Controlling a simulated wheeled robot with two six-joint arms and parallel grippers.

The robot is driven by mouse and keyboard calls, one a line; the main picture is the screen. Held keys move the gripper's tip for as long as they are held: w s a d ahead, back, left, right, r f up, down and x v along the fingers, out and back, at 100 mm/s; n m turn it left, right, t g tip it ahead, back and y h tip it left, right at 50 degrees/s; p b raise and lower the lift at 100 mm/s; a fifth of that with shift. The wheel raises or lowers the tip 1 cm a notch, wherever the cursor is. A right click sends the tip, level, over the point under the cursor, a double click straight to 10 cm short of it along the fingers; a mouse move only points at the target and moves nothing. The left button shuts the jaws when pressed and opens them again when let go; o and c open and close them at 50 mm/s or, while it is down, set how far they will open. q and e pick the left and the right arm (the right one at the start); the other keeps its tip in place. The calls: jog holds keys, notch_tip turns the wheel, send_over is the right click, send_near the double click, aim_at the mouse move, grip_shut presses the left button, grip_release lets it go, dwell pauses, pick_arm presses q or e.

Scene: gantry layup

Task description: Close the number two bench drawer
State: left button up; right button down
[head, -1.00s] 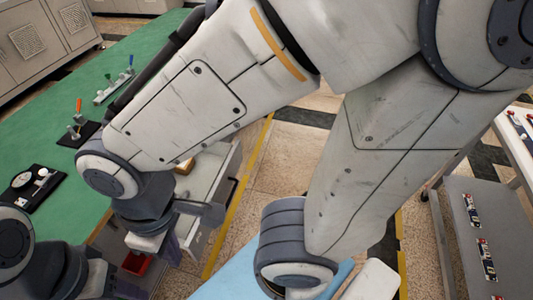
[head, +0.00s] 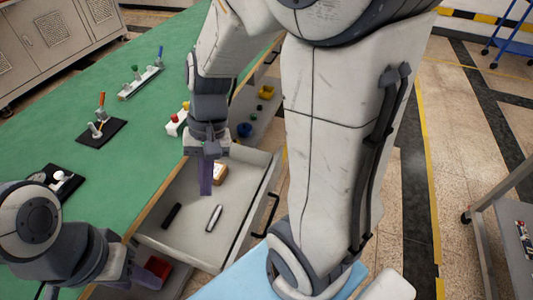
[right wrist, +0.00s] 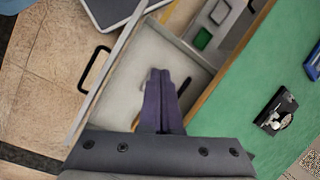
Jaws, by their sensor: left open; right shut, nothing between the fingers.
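An open grey bench drawer (head: 183,240) sticks out from under the green bench top, its black handle (head: 266,214) on the right-hand front. It also shows in the right wrist view (right wrist: 140,55), with the handle (right wrist: 95,70) at left. A dark bar (head: 172,216), a silver cylinder (head: 214,218) and a tan block (head: 219,174) lie inside. No drawer number is readable. My right gripper (head: 206,190) is shut and empty, its purple fingers (right wrist: 166,85) over the drawer interior, away from the handle. My left gripper (head: 130,272) is open at lower left, its fingers partly hidden.
A red bin (head: 157,267) sits in a lower compartment near my left gripper; a green bin (right wrist: 203,38) shows in the wrist view. Beyond the drawer, a grey surface (head: 262,120) holds blue, green and yellow pieces. The green bench (head: 60,130) carries fixtures.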

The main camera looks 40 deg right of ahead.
jog(key=w+d+f+m+t+y+b, duration=0.1)
jog(key=w+d+f+m+t+b, duration=0.2)
jog(key=d+m, duration=0.45)
jog(key=d+f+m+y+b, duration=0.2)
jog(key=d+f+m, duration=0.35)
jog(key=d, duration=0.45)
jog(key=s+d+f+m+t+h+b, duration=0.1)
jog(key=s+d+f+m+t+b, duration=0.2)
jog(key=d+m, duration=0.4)
jog(key=s+d+f+m+t+h+b, duration=0.1)
jog(key=s+d+f+m+t+b, duration=0.25)
jog(key=d, duration=0.65)
pick_arm(q)
notch_tip(320, 180, down, 14)
jog(key=shift+r+b, duration=0.2)
jog(key=shift+b, duration=0.25)
pick_arm(e)
send_near(278, 171)
jog(key=shift+m+g, duration=0.25)
jog(key=shift+m, duration=0.1)
jog(key=shift+d+x, duration=0.15)
jog(key=shift+x, duration=1.4)
jog(key=shift+d+x, duration=0.2)
jog(key=shift+x, duration=1.4)
jog(key=shift+w, duration=0.2)
